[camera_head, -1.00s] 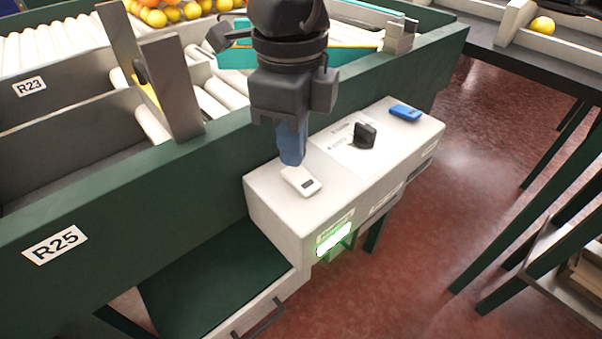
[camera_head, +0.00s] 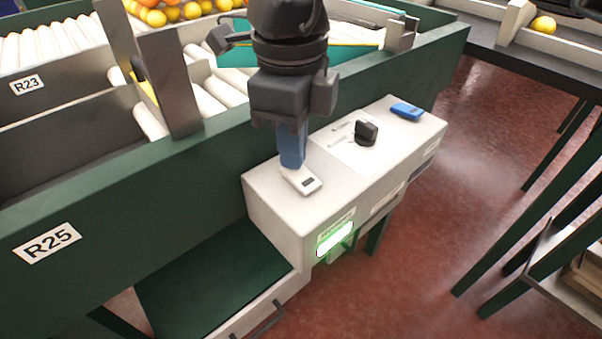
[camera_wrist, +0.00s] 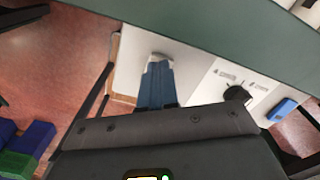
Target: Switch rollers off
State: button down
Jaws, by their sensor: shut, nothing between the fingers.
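My gripper (camera_head: 292,165) is shut and empty, its blue fingers together and pointing down. Its tips are at the rear end of a white rocker switch (camera_head: 303,181) on top of a white control box (camera_head: 275,205). I cannot tell whether they touch or press it. In the wrist view, the blue fingers (camera_wrist: 160,62) reach the switch, which they partly hide. A black rotary knob (camera_head: 366,133) stands on the box's label plate and also shows in the wrist view (camera_wrist: 236,94). A green lamp (camera_head: 335,239) glows on the box's front.
A blue object (camera_head: 407,110) lies on the box's far right end. A dark green conveyor wall (camera_head: 120,190) runs behind the box, with white rollers (camera_head: 205,100) and oranges (camera_head: 170,12) beyond. Open red floor (camera_head: 440,230) lies to the right.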

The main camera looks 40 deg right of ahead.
jog(key=shift+f+b, duration=0.5)
jog(key=shift+b, duration=0.05)
jog(key=shift+r, duration=0.1)
dwell(0.3)
jog(key=shift+r+p, duration=1.1)
jog(key=shift+r, duration=2.3)
